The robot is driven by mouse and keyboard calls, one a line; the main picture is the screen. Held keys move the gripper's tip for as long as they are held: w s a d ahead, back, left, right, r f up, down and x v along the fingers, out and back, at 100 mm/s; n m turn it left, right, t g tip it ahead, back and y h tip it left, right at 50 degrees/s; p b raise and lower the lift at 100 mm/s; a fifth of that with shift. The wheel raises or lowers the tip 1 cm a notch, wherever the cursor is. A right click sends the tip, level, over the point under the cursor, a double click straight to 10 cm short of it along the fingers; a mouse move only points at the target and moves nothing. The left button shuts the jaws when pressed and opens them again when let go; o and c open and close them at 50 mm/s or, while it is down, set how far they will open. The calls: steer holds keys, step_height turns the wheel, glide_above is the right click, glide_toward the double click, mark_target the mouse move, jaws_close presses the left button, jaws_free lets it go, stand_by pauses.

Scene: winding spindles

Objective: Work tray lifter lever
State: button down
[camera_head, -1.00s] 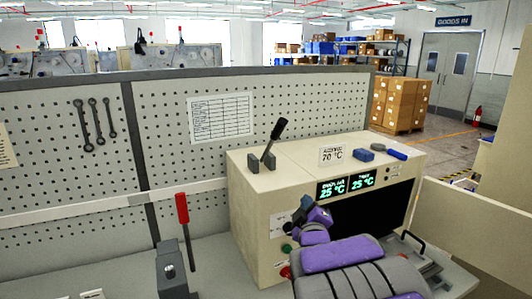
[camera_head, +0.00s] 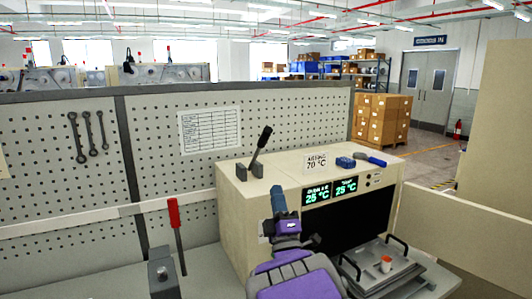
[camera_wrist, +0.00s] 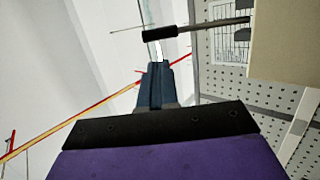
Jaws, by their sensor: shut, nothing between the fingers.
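A lever with a black grip (camera_head: 264,137) rises from a bracket on top of the cream machine (camera_head: 232,183) and leans to the right. The wrist view shows a black grip (camera_wrist: 160,33) on a grey rod just beyond my fingertips; I cannot tell whether they touch. My gripper (camera_head: 277,190) is shut and empty, pointing up in front of the machine, below the black grip. It also shows in the wrist view (camera_wrist: 157,66). A metal tray (camera_head: 362,277) lies before the machine's dark opening.
A small red cup (camera_head: 386,264) stands on the tray. A blue block (camera_head: 345,162) and a blue-handled tool (camera_head: 370,160) lie on the machine top. A pegboard (camera_head: 160,160) stands behind. A cream panel (camera_head: 470,235) bounds the right side.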

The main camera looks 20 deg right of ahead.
steer(key=p, duration=0.1)
glide_toward(266, 142)
steer(key=x, duration=0.7)
steer(key=shift+s+a, duration=0.1)
steer(key=shift+s, duration=0.05)
stand_by(0.4)
steer(key=shift+r, duration=0.1)
